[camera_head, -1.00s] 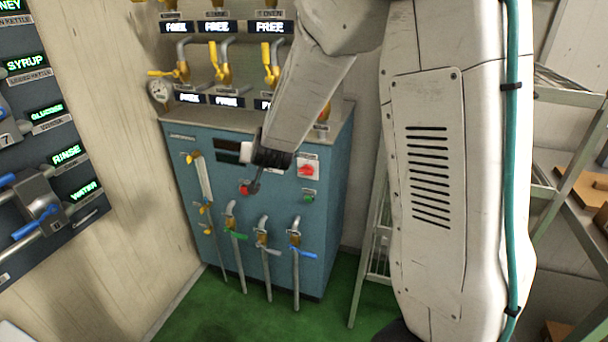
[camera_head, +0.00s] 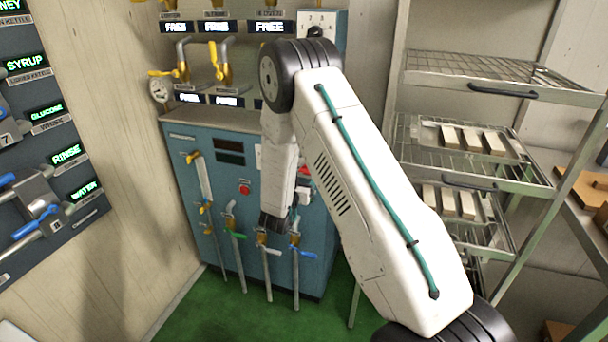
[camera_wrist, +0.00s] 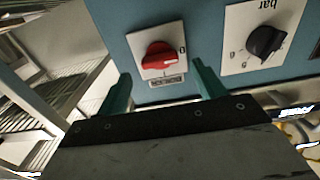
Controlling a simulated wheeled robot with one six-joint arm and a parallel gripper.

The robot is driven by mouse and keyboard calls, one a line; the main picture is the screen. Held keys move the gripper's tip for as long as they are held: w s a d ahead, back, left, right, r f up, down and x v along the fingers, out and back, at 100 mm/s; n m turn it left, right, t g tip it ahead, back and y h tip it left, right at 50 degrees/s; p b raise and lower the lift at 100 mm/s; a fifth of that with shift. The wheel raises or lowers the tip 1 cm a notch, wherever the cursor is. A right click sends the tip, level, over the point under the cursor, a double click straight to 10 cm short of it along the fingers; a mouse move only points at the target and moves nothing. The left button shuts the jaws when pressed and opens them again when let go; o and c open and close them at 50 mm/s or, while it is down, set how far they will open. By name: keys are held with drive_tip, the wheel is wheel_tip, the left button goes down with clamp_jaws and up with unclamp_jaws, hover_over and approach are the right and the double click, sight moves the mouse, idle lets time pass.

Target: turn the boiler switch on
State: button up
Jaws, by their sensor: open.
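The boiler switch is a red rotary knob (camera_wrist: 158,57) on a white plate on the blue boiler front. Its white mark lies at the right end of the handle, near a "0" printed on the plate. In the head view my arm covers part of the red switch (camera_head: 303,169). My gripper (camera_wrist: 161,70) is open and faces the panel. In the wrist view its two teal fingers appear to the left and right of the switch plate, with nothing between them visibly held. I cannot tell how far the fingertips are from the knob.
A black knob (camera_wrist: 265,42) marked "bar" sits beside the switch plate. The blue boiler (camera_head: 225,180) also carries a red button (camera_head: 244,189) and several valve pipes along its lower front. A wire rack (camera_head: 480,150) with pale blocks stands at the right.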

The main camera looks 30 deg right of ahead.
sight(307, 174)
drive_tip(key=shift+x, duration=1.7)
drive_tip(key=c, duration=1)
drive_tip(key=shift+m, duration=0.4)
drive_tip(key=m, duration=0.3)
drive_tip(key=shift+s+f+m, duration=0.1)
drive_tip(key=shift+s+m, duration=0.05)
drive_tip(key=shift+m, duration=0.25)
drive_tip(key=m, duration=0.4)
drive_tip(key=shift+s+d+m, duration=0.1)
drive_tip(key=shift+m, duration=0.2)
drive_tip(key=m, duration=0.4)
drive_tip(key=shift+f, duration=0.15)
drive_tip(key=m, duration=0.4)
drive_tip(key=shift+f+m, duration=0.1)
drive_tip(key=shift+m, duration=0.2)
drive_tip(key=shift+s, duration=0.1)
